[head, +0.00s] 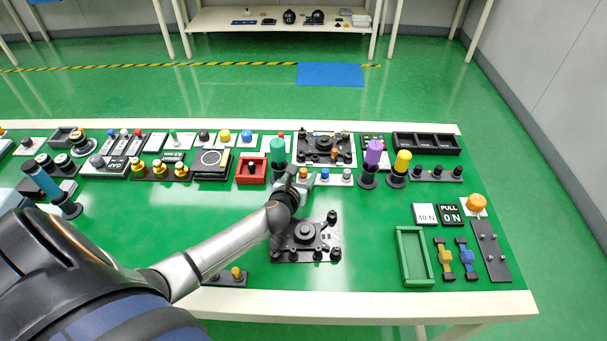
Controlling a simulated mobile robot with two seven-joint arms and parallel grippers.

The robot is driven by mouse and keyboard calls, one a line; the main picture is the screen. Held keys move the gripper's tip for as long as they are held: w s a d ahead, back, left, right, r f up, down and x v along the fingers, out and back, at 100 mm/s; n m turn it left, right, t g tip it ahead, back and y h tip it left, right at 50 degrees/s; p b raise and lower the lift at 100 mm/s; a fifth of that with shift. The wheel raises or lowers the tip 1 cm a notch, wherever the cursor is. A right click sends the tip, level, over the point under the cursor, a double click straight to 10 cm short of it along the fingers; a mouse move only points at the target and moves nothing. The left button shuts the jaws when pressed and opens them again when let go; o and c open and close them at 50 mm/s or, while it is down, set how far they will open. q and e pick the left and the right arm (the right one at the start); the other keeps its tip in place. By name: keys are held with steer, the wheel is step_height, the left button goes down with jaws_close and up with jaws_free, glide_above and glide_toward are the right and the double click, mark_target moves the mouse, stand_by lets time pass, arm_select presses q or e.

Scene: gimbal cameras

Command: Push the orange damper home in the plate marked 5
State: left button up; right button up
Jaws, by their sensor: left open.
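My left gripper (299,182) reaches in from the lower left and is open. Its fingers are just in front of a small orange piece (304,173) in a row of small coloured pieces; I cannot tell whether they touch. Another small orange piece (334,154) stands on the white-edged plate (325,160) with a black mechanism, behind the gripper. A dark plate (276,255) with a round mechanism and black corner pieces lies in front of the gripper. I cannot read a 5 on any plate, nor tell which orange piece is the damper. My right gripper is not in view.
A purple-topped post (373,152) and yellow-topped post (403,160) stand right of the gripper, a green-topped one (278,148) close behind it. A green tray (400,255) lies at right.

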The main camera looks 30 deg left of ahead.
arm_select(q)
steer(key=shift+w, duration=0.1)
jaws_close()
stand_by(0.5)
